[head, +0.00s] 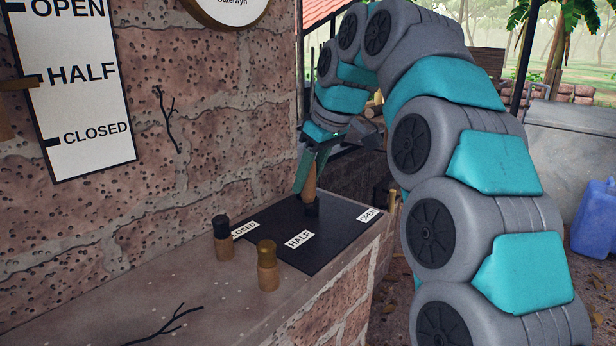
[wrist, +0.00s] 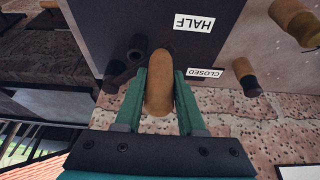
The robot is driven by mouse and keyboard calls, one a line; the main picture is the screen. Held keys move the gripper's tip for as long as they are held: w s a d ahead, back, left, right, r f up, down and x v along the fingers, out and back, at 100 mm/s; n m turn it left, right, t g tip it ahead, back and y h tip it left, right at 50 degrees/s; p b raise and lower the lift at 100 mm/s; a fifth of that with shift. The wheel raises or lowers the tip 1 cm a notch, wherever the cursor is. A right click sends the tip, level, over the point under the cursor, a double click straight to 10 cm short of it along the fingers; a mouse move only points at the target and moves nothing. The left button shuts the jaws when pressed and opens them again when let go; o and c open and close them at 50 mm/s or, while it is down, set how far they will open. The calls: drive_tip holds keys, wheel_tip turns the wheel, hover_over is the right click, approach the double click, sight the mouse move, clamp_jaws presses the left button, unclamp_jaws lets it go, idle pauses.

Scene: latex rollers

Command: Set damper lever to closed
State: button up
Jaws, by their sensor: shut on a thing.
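The damper lever has a wooden handle (head: 310,183) rising nearly upright from a black socket on the dark plate (head: 285,252). The plate carries the labels CLOSED (head: 245,230) at its left, HALF (head: 299,240) at the front and OPEN (head: 368,215) at the right. My gripper (head: 311,168) has its teal fingers around the upper handle. In the wrist view the rounded handle end (wrist: 159,85) sits between both fingers, with HALF (wrist: 194,22) and CLOSED (wrist: 204,73) beyond. The fingers hide part of the handle.
Two wooden pegs stand on the ledge near the plate, one black-topped (head: 222,240) and one brass-topped (head: 267,266). A brick wall rises behind, with a white OPEN, HALF, CLOSED scale board (head: 85,105). Twigs (head: 165,325) lie on the ledge. A blue jug (head: 593,220) stands far right.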

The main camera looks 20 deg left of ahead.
clamp_jaws()
idle(0.9)
